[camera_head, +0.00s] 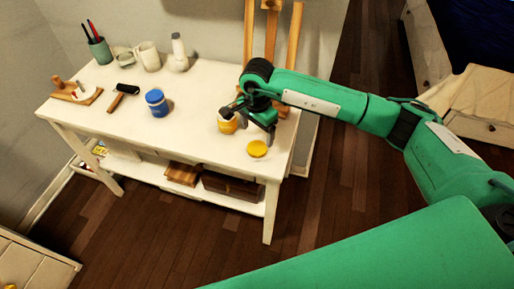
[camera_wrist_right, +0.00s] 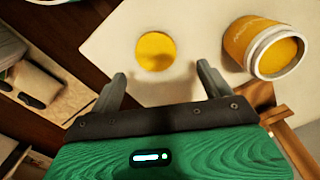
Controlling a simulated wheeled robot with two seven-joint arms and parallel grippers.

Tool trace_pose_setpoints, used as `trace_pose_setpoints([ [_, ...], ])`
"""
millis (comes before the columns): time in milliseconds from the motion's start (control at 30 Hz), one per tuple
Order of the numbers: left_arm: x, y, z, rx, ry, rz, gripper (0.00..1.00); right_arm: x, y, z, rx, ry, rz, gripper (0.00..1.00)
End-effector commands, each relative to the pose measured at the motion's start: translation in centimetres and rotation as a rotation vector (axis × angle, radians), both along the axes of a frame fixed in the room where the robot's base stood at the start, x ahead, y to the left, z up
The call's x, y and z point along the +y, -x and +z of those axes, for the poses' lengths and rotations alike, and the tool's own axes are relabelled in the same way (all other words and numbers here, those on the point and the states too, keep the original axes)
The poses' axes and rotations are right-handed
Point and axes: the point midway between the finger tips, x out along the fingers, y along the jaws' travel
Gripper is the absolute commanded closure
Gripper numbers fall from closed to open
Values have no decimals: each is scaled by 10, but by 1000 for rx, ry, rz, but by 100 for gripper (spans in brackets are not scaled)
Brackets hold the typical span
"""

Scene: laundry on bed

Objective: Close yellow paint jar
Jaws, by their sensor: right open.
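The yellow paint jar (camera_head: 227,126) stands on the white table (camera_head: 200,108), partly hidden by my right gripper (camera_head: 252,112). In the right wrist view the jar (camera_wrist_right: 262,48) is open, with a pale rim and yellow paint showing inside. A round yellow lid (camera_head: 257,148) lies flat near the table's front edge, apart from the jar. My right gripper is open and empty above the table. In the right wrist view the lid (camera_wrist_right: 156,51) shows beyond the gap between its fingertips (camera_wrist_right: 161,75), and the jar is to the right of them. My left gripper is not in view.
A blue jar (camera_head: 157,103) and a black-headed roller (camera_head: 123,94) stand or lie left on the table. Cups (camera_head: 147,56), a white bottle (camera_head: 179,54) and a pen holder (camera_head: 99,49) line the back. A wooden easel (camera_head: 270,35) stands behind the gripper. The table's front middle is clear.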

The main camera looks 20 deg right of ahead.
Motion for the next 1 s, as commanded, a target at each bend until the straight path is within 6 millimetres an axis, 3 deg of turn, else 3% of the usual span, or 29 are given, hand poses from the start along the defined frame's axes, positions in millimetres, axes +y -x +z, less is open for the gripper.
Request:
trace_pose_setpoints([
  [167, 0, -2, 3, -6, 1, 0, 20, 0, 2, -5, 2, 0, 0, 19],
  [500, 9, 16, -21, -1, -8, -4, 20, -1, 6, -47, 2, -1, 0, 19],
  [900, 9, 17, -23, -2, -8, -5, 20, -1, 6, -52, 0, 0, 0, 19],
  [1000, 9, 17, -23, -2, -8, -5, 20, -1, 6, -52, 0, 0, 0, 37],
])
